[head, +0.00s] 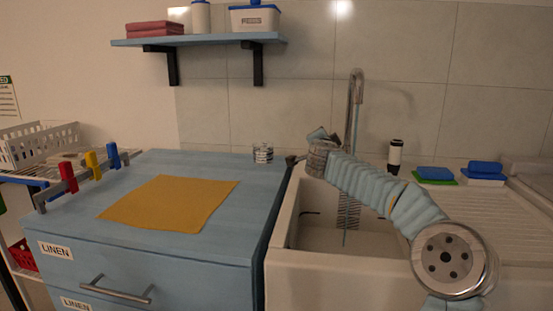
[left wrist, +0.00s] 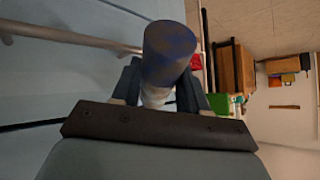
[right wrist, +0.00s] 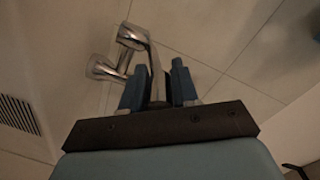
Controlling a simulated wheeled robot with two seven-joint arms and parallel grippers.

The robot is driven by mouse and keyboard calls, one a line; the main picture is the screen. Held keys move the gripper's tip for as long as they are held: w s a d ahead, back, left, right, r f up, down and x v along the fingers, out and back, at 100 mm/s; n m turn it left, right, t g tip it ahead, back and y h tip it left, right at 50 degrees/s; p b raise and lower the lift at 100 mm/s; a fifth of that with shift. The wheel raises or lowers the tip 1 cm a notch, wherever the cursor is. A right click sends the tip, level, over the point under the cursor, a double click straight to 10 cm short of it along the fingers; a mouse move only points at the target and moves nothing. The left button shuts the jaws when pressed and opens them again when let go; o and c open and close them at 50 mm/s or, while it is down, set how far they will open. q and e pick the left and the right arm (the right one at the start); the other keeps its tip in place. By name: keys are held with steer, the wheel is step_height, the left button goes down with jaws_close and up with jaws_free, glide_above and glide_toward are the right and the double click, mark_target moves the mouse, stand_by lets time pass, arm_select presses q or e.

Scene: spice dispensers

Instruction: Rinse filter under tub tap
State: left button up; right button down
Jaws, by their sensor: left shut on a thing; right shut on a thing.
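In the left wrist view my left gripper (left wrist: 160,98) is shut on a cylinder with a mottled dark blue end and pale lower body, which looks like the filter (left wrist: 170,48). The left gripper and filter do not show in the head view. The chrome tap (head: 356,100) arches over the white tub (head: 285,275). A thin bluish streak hangs below the spout; I cannot tell whether it is water. My right gripper (head: 317,137) is at the tub's back left. In the right wrist view (right wrist: 157,88) it is shut on a chrome tap part (right wrist: 153,60).
A bottle (head: 395,157) and sponges (head: 435,174) stand behind and right of the tub. My right arm crosses over the tub.

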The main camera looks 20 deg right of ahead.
steer(key=c, duration=0.8)
jaws_free()
steer(key=shift+c, duration=0.2)
steer(key=shift+s, duration=0.1)
arm_select(q)
steer(key=shift+f, duration=0.2)
arm_select(e)
steer(key=shift+s+a, duration=0.25)
steer(key=shift+s, duration=0.05)
arm_select(q)
steer(key=shift+f+b, duration=0.95)
steer(key=shift+b, duration=0.25)
arm_select(e)
steer(key=v, duration=1.1)
steer(key=shift+r, duration=0.15)
